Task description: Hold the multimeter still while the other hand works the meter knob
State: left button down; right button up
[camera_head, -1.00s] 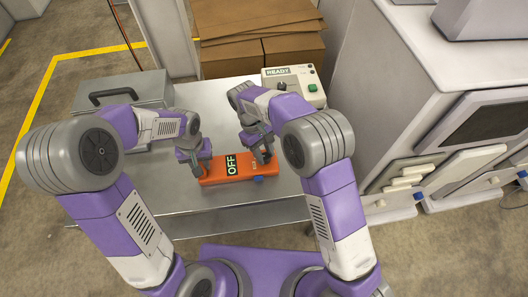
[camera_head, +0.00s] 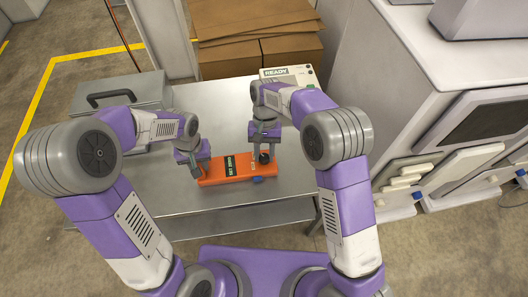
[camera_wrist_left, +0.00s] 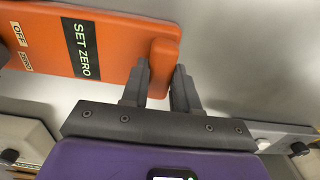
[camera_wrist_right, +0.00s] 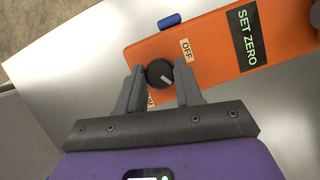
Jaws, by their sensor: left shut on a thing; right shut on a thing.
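The orange multimeter (camera_head: 214,170) lies flat on the metal table, its display (camera_wrist_right: 246,34) reading SET ZERO. My left gripper (camera_wrist_left: 160,82) is shut across its left end, one finger on each side. The black meter knob (camera_wrist_right: 159,73) is round with a white mark, near the multimeter's other end. My right gripper (camera_wrist_right: 158,80) is shut on this knob, a finger on each side. An OFF label (camera_wrist_right: 187,50) shows beside the knob; another label (camera_wrist_right: 150,101) is partly hidden by the fingers. A blue part (camera_wrist_right: 169,21) sticks out from the multimeter's edge.
A grey case (camera_head: 118,100) with a black handle stands at the table's back left. A device with a READY sign (camera_head: 276,72) is at the back right, partly hidden by my right arm. A large grey machine (camera_head: 440,90) stands on the right. The table front (camera_head: 170,200) is clear.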

jog(key=shift+m, duration=0.4)
jog(key=o, duration=1)
jog(key=shift+o, duration=0.2)
jog(key=shift+r, duration=0.1)
jog(key=v, duration=1.1)
jog(key=shift+w+r, duration=0.15)
jog(key=shift+r, duration=0.25)
jog(key=shift+d, duration=0.15)
pick_arm(q)
jog(key=c, duration=0.5)
grip_release()
jog(key=shift+r, duration=0.1)
jog(key=shift+r+p, duration=3.45)
jog(key=shift+r, duration=0.5)
pick_arm(e)
notch_tip(320, 180, up, 7)
